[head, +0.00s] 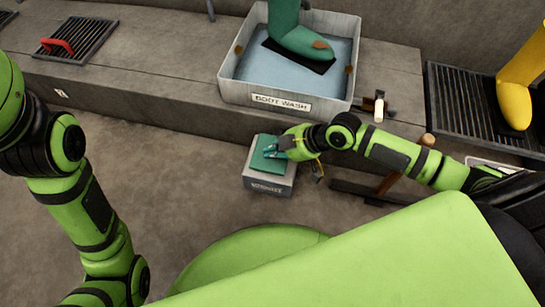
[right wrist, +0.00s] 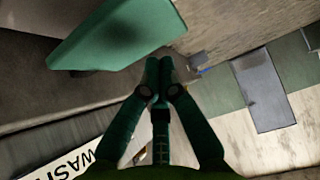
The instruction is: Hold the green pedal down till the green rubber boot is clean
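The green rubber boot (head: 292,36) stands on a dark mat in the grey wash basin (head: 237,92). A brown patch shows on its toe; its top is cut off by the picture edge. The green pedal (head: 266,160) sits on a grey labelled box on the floor in front of the basin. My right gripper (head: 272,152) is over the pedal in the head view. In the right wrist view its fingertips (right wrist: 158,65) meet with nothing between them, close beside the pedal (right wrist: 115,35). I cannot tell whether they touch it. My left gripper is out of view.
The basin's label (head: 281,102) reads "BOOT WASH". A yellow boot (head: 515,92) stands on a dark grate at the right. A grate (head: 76,40) with a red handle lies at the left. A brush-like tool (head: 378,106) is beside the basin. The floor left of the pedal is clear.

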